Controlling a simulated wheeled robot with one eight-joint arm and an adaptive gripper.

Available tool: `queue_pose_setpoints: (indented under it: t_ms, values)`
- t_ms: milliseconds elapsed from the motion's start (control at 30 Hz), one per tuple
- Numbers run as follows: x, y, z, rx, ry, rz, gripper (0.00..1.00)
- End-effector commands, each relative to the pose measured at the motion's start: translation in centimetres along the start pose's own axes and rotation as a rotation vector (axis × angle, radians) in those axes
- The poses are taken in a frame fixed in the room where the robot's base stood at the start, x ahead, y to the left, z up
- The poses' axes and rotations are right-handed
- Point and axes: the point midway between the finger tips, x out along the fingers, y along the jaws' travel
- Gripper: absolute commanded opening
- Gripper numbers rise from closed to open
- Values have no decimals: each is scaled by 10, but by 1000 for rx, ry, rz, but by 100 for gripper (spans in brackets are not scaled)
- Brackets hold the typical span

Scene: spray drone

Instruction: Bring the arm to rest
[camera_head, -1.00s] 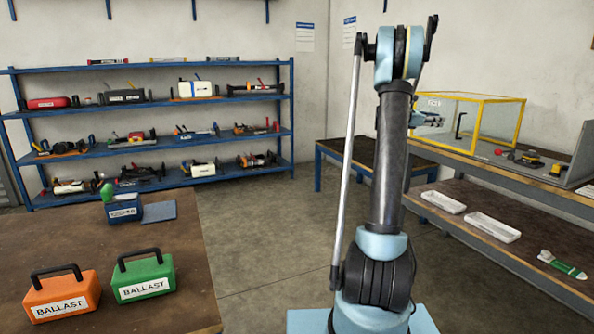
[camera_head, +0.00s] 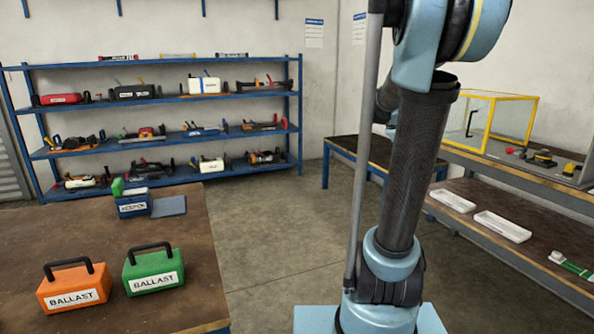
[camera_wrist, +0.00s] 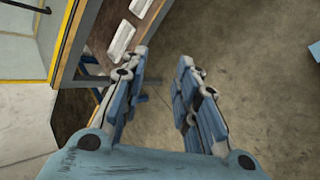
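My arm rises at the right of the head view, with its upper links cut off by the top edge. My gripper shows in the wrist view (camera_wrist: 162,75). Its two blue fingers stand apart with bare brown floor between them, and nothing is held. In the head view the gripper is hidden behind my arm or out of frame. It hangs in free air, clear of the shelf at the left of the wrist view.
An orange ballast block (camera_head: 75,290) and a green one (camera_head: 153,271) stand on the brown table (camera_head: 190,235), with a blue box (camera_head: 132,206) behind. A blue shelf (camera_head: 160,100) lines the back wall. A yellow-framed case (camera_head: 492,118) and white trays (camera_head: 502,226) are at right. Open floor lies between.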

Motion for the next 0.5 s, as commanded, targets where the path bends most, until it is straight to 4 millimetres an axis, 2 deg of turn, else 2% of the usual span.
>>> queue_pose_setpoints:
  t_ms: [33,500]
  values:
    - [-7,-20,4,36,20,-26,29]
    - [-52,-199,21,401,168,-334,29]
